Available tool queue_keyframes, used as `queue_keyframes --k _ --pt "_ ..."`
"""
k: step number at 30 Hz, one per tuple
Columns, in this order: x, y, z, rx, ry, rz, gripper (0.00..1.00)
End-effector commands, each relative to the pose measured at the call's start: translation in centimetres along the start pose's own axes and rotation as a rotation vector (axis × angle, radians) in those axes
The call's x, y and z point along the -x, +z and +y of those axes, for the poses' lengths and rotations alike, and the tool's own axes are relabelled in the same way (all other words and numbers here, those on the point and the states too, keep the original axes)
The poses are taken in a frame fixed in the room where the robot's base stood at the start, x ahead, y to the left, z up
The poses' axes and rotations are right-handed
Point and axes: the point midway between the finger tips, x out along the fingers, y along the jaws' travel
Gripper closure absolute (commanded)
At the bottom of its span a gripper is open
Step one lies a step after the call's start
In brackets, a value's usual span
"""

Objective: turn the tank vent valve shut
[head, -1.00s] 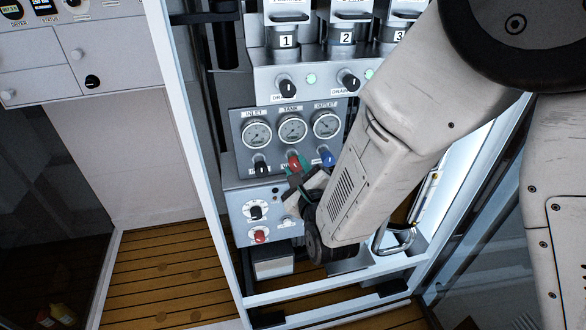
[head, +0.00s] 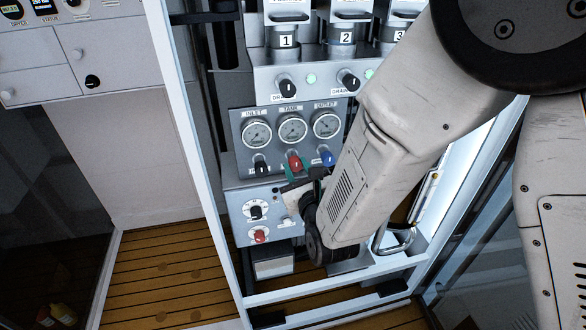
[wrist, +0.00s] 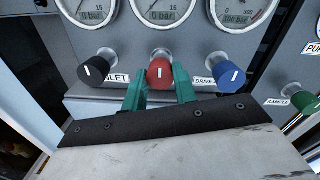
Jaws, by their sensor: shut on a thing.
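The tank vent valve's red knob (head: 295,162) sits below the TANK gauge (head: 292,128), the middle one of three. In the wrist view the red knob (wrist: 160,72) has a white mark that looks close to upright. My gripper (wrist: 158,78) has its green fingers on either side of this knob and is shut on it. In the head view my gripper (head: 297,172) reaches up to the knob from below right; my arm hides part of the panel. The label under the knob is mostly covered by the fingers.
A black knob (wrist: 97,69) stands left of the red one and a blue knob (wrist: 231,77) right of it, both close to the fingers. Drain knobs (head: 287,87) stand above the gauges.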

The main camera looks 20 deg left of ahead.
Motion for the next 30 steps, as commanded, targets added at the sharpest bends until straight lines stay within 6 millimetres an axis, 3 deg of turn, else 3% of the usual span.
queue_keyframes --k 8,9,11,21,30 --pt "0.2 -0.3 0.2 0.002 0.007 0.009 0.95" --pt "0.2 -0.3 0.2 0.002 0.007 0.009 0.66" --pt "0.2 -0.3 0.2 0.002 0.006 0.009 0.51" --pt "0.4 -0.1 0.1 0.001 0.002 0.004 0.51" --pt "5.1 -0.1 0.1 0.002 0.004 0.006 0.51"
